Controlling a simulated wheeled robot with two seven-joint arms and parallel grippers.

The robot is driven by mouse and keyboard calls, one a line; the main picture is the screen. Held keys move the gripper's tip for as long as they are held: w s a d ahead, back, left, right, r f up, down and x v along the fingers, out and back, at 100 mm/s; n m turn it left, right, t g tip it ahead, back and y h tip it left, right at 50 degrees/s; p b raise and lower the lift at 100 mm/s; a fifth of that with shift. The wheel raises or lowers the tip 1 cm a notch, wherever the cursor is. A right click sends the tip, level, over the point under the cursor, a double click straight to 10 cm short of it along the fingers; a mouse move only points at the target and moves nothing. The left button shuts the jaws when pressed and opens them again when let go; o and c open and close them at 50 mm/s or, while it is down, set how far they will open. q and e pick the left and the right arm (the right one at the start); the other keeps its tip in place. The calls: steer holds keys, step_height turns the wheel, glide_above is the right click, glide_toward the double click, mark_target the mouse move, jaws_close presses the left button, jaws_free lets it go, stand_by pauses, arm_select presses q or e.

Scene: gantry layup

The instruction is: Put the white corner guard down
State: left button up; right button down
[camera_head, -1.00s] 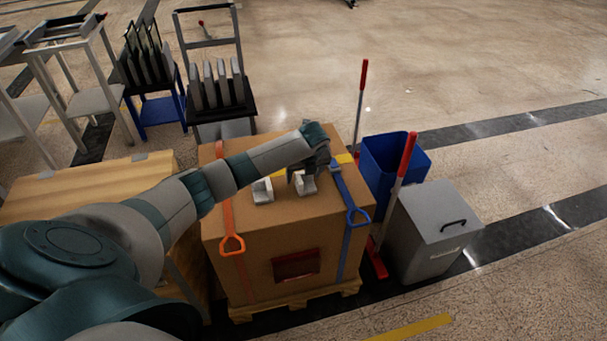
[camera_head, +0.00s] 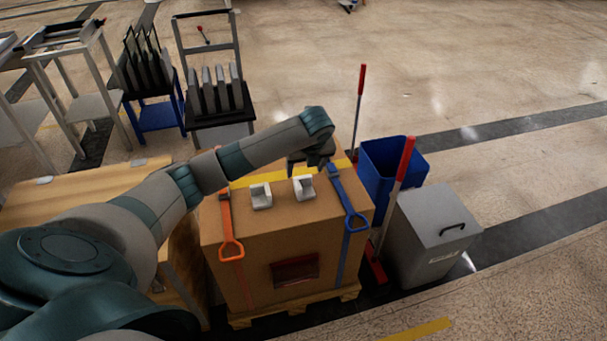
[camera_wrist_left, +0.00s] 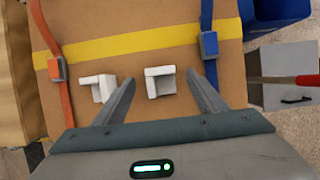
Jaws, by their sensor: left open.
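Two white corner guards rest on top of the large cardboard box (camera_head: 230,268). The left guard (camera_head: 261,196) lies near the orange strap. The right guard (camera_head: 303,188) lies near the blue strap. In the left wrist view the right guard (camera_wrist_left: 160,82) sits ahead of and between the fingertips, apart from them, and the left guard (camera_wrist_left: 98,88) is just left of the left finger. My left gripper (camera_wrist_left: 160,86) is open and empty above the box top; in the head view the gripper (camera_head: 312,160) is partly hidden by its own wrist. My right gripper is not in view.
An orange strap (camera_head: 228,225), a blue strap (camera_head: 347,200) and a yellow band (camera_wrist_left: 130,42) cross the box. A blue bin (camera_head: 385,165), a grey lidded bin (camera_head: 432,235) and red-handled tools stand to the right. A wooden table (camera_head: 90,185) is at left.

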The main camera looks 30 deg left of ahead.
arm_select(q)
steer(key=shift+v, duration=1.7)
steer(key=shift+s+f, duration=0.1)
steer(key=s+d+f+n+h, duration=0.3)
steer(key=s+d+f+n, duration=0.4)
steer(key=s+d+f, duration=0.75)
steer(key=s+d+f+n+t+h, duration=0.1)
steer(key=s+d+n, duration=0.2)
steer(key=s+n, duration=0.6)
steer(key=s+d+f+n, duration=0.15)
steer(key=s+n, duration=0.45)
steer(key=s, duration=0.6)
steer(key=s+d+f+n, duration=0.1)
steer(key=f, duration=1.4)
steer(key=s+d+f+t, duration=0.1)
steer(key=s+f, duration=0.1)
steer(key=f, duration=1.3)
steer(key=shift+d+n+t+h, duration=0.3)
steer(key=shift+n, duration=0.1)
